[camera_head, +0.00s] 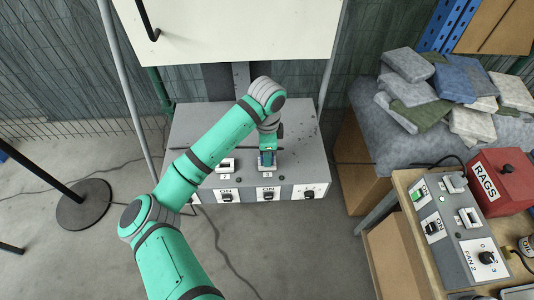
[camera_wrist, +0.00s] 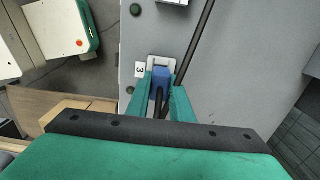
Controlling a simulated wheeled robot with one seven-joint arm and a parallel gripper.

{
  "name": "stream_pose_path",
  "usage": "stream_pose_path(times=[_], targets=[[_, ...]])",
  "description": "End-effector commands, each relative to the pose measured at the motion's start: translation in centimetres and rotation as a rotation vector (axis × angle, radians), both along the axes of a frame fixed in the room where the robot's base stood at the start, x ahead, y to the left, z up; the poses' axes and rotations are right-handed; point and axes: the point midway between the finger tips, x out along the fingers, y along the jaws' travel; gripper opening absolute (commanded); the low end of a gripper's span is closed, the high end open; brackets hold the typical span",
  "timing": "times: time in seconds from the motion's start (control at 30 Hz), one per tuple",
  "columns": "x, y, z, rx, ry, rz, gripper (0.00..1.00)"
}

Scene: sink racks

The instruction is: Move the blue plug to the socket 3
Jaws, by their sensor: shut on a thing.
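The blue plug (camera_wrist: 161,82) is between the two green fingers of my gripper (camera_wrist: 161,95), which is shut on it. In the wrist view the plug is over the white socket (camera_wrist: 162,62) with the label 3 (camera_wrist: 140,69) beside it. The plug covers part of that socket. I cannot tell whether it is seated or just above. In the head view my gripper (camera_head: 268,158) points down at the grey panel box (camera_head: 300,140), and the plug is mostly hidden by the fingers. A dark cable runs from the plug beneath my gripper.
Another white socket (camera_head: 227,165) is left of my gripper. Front switches (camera_head: 268,194) and a knob (camera_head: 309,193) line the box edge. A white cabinet (camera_head: 240,30) hangs behind. At right are a second switch box (camera_head: 455,230) and a red RAGS box (camera_head: 500,180).

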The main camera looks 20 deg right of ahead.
Motion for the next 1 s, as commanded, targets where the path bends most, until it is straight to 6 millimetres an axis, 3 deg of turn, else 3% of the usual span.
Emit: stream_pose_path(times=[0.23, 0.27, 0.33, 0.73, 1.0], targets=[[0.0, 0.0, -0.6, 0.0, 0.0, 0.0, 0.0], [0.0, 0.0, -0.6, 0.0, 0.0, 0.0, 0.25], [0.0, 0.0, -0.5, 0.0, 0.0, 0.0, 0.41], [0.0, 0.0, 0.1, 0.001, 0.0, 0.0, 0.42], [0.0, -0.1, 4.4, -0.001, -0.002, -0.001, 0.42]])
